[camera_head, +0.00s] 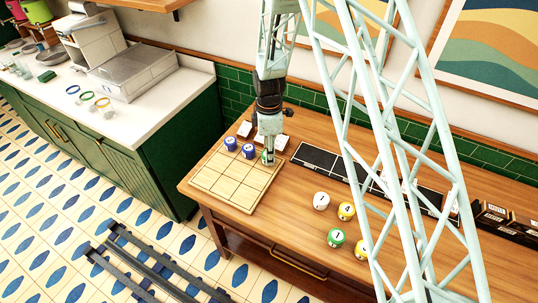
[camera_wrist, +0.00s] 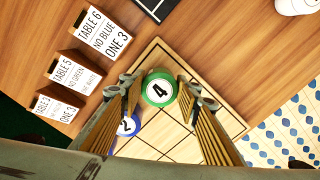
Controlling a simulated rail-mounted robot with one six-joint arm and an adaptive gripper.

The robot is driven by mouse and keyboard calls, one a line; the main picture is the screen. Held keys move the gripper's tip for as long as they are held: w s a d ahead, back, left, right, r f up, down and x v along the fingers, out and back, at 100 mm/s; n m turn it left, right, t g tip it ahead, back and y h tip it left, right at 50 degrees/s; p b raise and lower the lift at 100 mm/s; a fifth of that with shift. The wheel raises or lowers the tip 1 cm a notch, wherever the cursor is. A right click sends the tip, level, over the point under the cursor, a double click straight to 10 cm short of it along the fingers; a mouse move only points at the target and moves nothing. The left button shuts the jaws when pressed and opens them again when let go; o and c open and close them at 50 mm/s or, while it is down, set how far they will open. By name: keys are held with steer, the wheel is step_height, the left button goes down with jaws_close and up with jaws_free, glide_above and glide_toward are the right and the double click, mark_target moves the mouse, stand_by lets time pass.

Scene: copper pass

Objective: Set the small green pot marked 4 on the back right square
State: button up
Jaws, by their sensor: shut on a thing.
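The small green pot marked 4 (camera_wrist: 159,88) sits between the two fingers of my gripper (camera_wrist: 160,96), which is shut on it. In the head view, the green pot (camera_head: 267,158) is mostly hidden by my gripper (camera_head: 268,150), at the back right corner of the light wooden gridded board (camera_head: 219,195). The wrist view shows the pot over the corner of this board (camera_wrist: 220,115). I cannot tell whether the pot touches the board. A blue pot marked 2 (camera_wrist: 128,126) stands on the board beside it, partly hidden by a finger.
Two blue pots (camera_head: 230,143) (camera_head: 248,151) stand along the board's back row. Cards (camera_wrist: 98,35) stand behind the board. A black tray (camera_head: 320,162) lies to the right. White (camera_head: 321,200), yellow (camera_head: 346,211) and green (camera_head: 336,238) pots stand on the table's right.

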steer(key=shift+f, duration=0.3)
steer(key=shift+f, duration=0.15)
steer(key=o, duration=0.9)
step_height(320, 180, up, 12)
steer(key=b, duration=0.1)
stand_by(0.9)
stand_by(0.6)
steer(key=shift+r, duration=0.25)
